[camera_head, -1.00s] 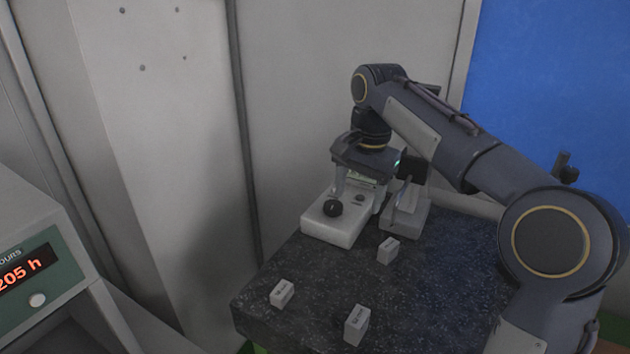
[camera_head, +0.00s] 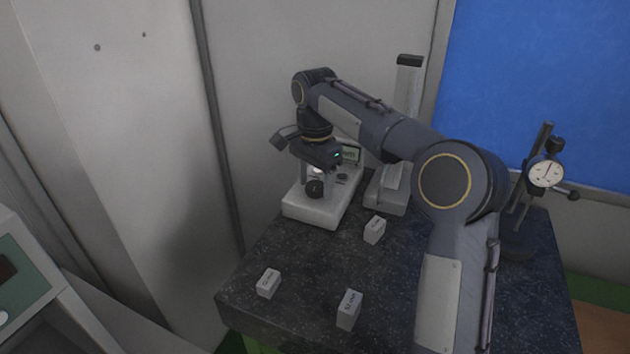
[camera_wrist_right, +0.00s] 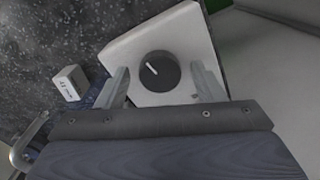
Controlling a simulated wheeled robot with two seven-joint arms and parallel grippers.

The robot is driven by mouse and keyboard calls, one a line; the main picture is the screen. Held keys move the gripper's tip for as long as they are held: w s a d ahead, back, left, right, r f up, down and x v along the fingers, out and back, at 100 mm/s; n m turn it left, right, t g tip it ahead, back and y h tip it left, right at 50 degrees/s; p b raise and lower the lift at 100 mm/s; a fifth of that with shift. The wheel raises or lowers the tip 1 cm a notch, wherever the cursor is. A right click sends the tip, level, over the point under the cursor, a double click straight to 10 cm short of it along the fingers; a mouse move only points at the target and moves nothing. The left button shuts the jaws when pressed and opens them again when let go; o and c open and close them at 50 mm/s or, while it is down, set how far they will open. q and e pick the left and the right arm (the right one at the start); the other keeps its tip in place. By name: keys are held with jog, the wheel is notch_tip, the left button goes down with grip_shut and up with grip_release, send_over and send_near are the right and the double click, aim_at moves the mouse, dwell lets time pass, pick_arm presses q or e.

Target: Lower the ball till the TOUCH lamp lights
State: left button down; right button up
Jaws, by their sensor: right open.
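A pale instrument base (camera_head: 297,211) stands at the back left of the dark table and carries a black knob (camera_head: 314,189). My right gripper (camera_head: 314,177) points down just above the knob. In the right wrist view, the open fingers (camera_wrist_right: 162,83) stand on either side of the knob (camera_wrist_right: 158,71), which has a white pointer line. The fingers look apart from the knob; their exact height over it is hard to tell. A small display (camera_head: 351,154) shows behind the gripper, unreadable. I cannot make out the ball or a TOUCH lamp. My left gripper is out of view.
Small labelled blocks stand on the dark granite table (camera_head: 310,262): one at the left (camera_head: 268,283), one in front (camera_head: 349,309), one near the instrument (camera_head: 375,230). A dial gauge (camera_head: 546,173) on a stand is at the right. A tall column (camera_head: 408,90) rises behind my right arm.

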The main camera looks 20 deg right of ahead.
jog(key=c, duration=1)
